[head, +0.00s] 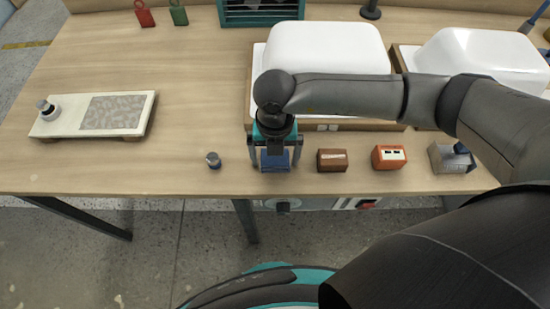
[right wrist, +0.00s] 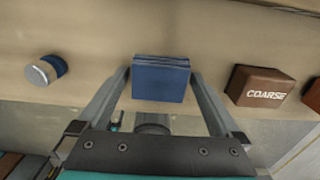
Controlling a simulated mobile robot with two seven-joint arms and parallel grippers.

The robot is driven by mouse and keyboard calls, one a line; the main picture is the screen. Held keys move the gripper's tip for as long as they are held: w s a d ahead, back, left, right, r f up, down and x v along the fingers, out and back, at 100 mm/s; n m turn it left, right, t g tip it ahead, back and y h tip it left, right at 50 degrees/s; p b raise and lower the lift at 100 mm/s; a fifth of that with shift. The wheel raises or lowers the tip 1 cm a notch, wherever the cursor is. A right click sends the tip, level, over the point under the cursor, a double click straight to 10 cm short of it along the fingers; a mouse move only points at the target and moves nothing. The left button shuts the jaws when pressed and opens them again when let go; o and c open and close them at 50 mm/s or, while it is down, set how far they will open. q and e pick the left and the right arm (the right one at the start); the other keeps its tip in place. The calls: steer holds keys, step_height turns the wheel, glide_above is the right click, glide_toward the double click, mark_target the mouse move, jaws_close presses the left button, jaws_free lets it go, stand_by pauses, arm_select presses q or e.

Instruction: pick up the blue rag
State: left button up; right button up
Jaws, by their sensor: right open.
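The blue rag (head: 275,160) is a folded, block-shaped blue cloth on the table near its front edge in the head view. In the right wrist view the blue rag (right wrist: 161,79) shows its layered folds along the top edge. My right gripper (head: 274,166) comes down over it. Its two fingers (right wrist: 161,76) are open, one on each side of the rag, with a small gap visible at each side in the right wrist view. My left gripper is in neither view.
A small blue-and-grey cylinder (head: 213,159) stands left of the rag. A brown block marked COARSE (right wrist: 263,87) stands to the right, with an orange block (head: 388,157) and a grey box (head: 450,158) beyond. White tub shells (head: 328,50) lie behind.

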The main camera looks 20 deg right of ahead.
steer(key=c, duration=1.1)
steer(key=shift+r, duration=0.1)
steer(key=shift+c, duration=0.2)
step_height(320, 180, up, 20)
steer(key=p, duration=0.3)
